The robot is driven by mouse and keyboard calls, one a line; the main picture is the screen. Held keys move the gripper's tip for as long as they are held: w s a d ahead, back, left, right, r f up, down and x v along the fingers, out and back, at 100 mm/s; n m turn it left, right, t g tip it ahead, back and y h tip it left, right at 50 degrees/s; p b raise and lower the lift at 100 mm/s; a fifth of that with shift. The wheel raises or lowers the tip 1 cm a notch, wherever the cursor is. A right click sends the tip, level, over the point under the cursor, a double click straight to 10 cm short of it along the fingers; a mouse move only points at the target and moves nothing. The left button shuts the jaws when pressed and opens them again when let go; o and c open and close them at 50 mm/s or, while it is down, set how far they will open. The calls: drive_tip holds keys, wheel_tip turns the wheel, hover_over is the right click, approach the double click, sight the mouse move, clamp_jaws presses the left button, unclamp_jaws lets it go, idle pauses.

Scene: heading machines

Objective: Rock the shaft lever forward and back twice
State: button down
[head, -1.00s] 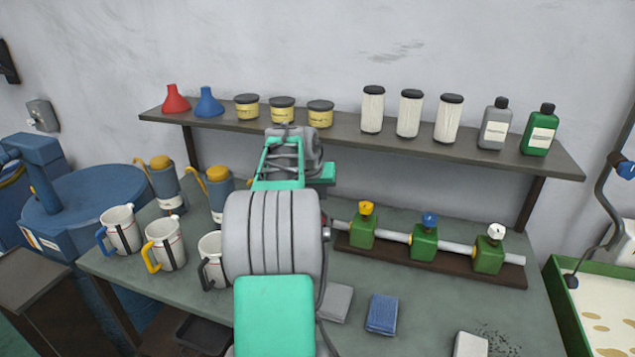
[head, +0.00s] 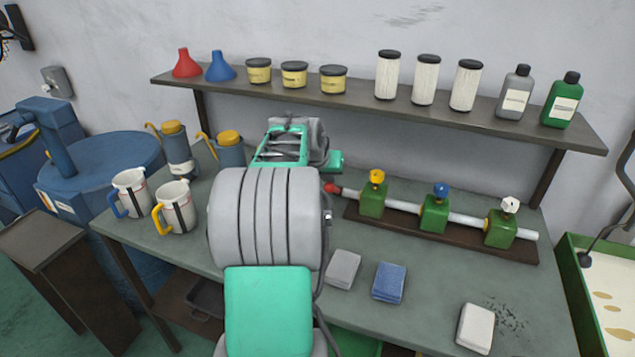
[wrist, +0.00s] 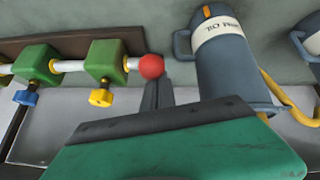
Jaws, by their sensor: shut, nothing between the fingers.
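A red ball knob (head: 333,188) shows at the left end of the pale pipe with green valve blocks on the bench. It also shows in the wrist view (wrist: 151,66), where it looks round and in line with the pipe's end. No other lever is clearly visible, and I cannot tell if a lever arm lies behind the knob. My gripper (wrist: 157,92) is shut and empty, its dark fingers just below the knob in the wrist view. I cannot tell whether they touch it. In the head view my arm hides the fingers.
Green valve blocks (head: 434,213) with yellow, blue and white handles sit on a brown base. A grey-blue oil can (wrist: 232,60) stands close beside my gripper. Mugs (head: 175,208) stand at left. The shelf (head: 350,106) spans above. Blue and grey blocks (head: 389,282) lie in front.

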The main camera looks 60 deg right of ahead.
drive_tip(key=shift+s+a+f, duration=0.15)
drive_tip(key=shift+s+f, duration=0.05)
drive_tip(key=shift+s, duration=0.05)
